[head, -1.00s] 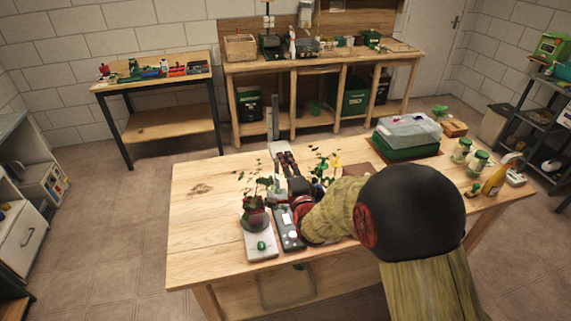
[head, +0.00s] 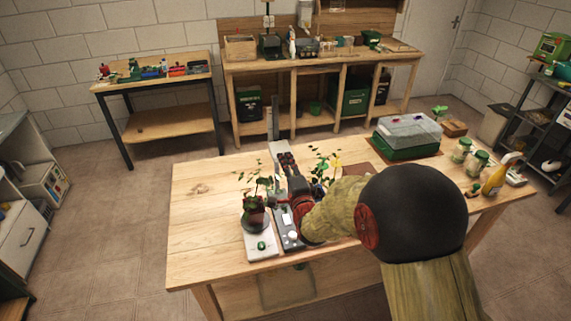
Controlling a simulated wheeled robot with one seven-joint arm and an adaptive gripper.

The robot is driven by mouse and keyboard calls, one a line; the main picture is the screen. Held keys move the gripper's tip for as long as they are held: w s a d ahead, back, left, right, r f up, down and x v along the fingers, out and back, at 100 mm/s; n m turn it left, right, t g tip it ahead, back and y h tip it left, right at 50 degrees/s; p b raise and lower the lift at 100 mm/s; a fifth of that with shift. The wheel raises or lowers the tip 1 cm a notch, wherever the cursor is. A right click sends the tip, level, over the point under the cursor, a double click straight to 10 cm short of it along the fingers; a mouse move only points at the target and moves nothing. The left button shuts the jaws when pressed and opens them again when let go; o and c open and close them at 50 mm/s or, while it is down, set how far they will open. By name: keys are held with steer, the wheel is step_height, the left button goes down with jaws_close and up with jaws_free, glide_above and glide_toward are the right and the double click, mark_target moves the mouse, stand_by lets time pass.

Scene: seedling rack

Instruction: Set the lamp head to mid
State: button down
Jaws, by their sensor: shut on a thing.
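A slim grey post (head: 273,123) stands at the far edge of the wooden table, with a pale grey piece (head: 279,147) at its lower part; I cannot tell for sure whether this piece is the lamp head. My gripper (head: 287,160), dark with red parts, reaches away from me just in front of it. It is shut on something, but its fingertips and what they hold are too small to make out. A grey control box (head: 291,240) with a round pale knob lies below my wrist. Its far end is hidden.
A potted plant (head: 254,217) stands on a pale slab (head: 258,254) left of the box. Leafy seedlings (head: 320,168) stand close right of my gripper. A clear-lidded green tray (head: 407,134) and jars (head: 468,158) are farther right. The table's left side (head: 205,215) is clear.

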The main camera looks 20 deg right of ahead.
mark_target(286, 149)
step_height(286, 149, up, 6)
steer(key=c, duration=1.8)
jaws_free()
steer(key=shift+o, duration=0.6)
steer(key=s, duration=1.2)
steer(key=shift+f, duration=0.1)
